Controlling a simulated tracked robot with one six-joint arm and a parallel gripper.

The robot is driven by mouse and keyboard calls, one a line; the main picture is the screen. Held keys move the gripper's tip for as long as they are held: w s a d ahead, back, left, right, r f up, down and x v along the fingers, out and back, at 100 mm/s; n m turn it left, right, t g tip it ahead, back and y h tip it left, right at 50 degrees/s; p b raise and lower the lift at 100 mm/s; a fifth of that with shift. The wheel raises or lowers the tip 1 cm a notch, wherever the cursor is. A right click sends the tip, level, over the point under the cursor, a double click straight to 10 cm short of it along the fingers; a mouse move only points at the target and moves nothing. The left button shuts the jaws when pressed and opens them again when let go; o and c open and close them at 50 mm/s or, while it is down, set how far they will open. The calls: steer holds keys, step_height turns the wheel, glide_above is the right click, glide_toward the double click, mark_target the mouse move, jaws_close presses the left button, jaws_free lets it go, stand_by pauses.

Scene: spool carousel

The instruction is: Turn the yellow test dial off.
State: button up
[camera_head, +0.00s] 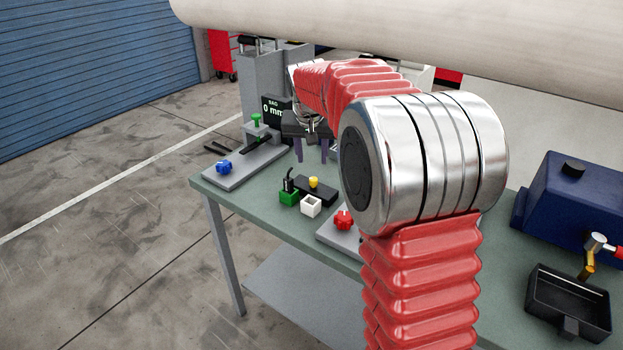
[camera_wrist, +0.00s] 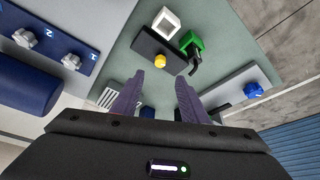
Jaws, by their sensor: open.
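The yellow test dial (camera_head: 313,182) is a small yellow knob on a flat black box (camera_head: 321,193) on the green bench top. It also shows in the wrist view (camera_wrist: 160,60), just beyond my fingertips and roughly centred between them. Which way the dial is turned is too small to tell. My gripper (camera_head: 311,156) hangs above the bench over the back of the black box, fingers pointing down. In the wrist view my gripper (camera_wrist: 158,82) has its two purple fingers apart, with nothing between them. The fingers appear clear of the dial.
A green block (camera_head: 289,197) with a black lever and a white square cup (camera_head: 311,206) stand beside the black box. A red knob (camera_head: 343,220) is nearby. A blue knob (camera_head: 223,167) sits on a grey plate at left. A dark blue machine (camera_head: 572,205) stands at right.

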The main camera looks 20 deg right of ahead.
mark_target(313, 180)
steer(key=x, duration=1.2)
steer(key=shift+c, duration=0.5)
steer(key=c, duration=0.9)
steer(key=shift+a, duration=0.15)
jaws_close()
